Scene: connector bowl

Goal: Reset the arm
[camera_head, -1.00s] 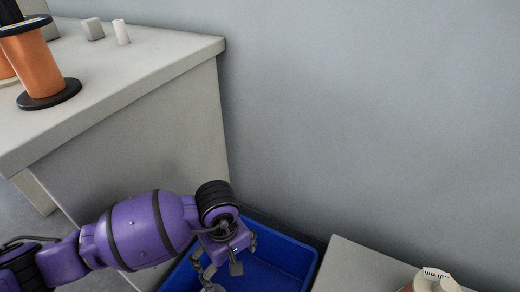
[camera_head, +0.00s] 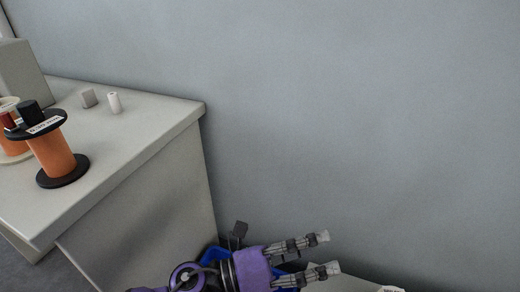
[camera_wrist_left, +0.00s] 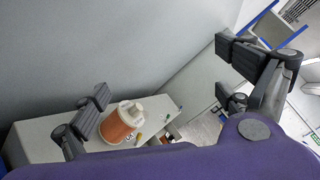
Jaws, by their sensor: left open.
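My left gripper (camera_head: 328,252) is at the bottom centre of the head view, with its fingers pointing right. The two fingers are spread apart with nothing between them. In the left wrist view the fingers (camera_wrist_left: 168,80) also stand wide apart, with grey wall and an empty gap between them. The purple wrist shows at the bottom of the head view; most of the arm is out of frame. My right gripper is not in view.
A blue bin (camera_head: 213,256) is mostly hidden behind the gripper. An orange spool (camera_wrist_left: 118,128) also shows in the wrist view. The wall (camera_head: 360,120) lies behind.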

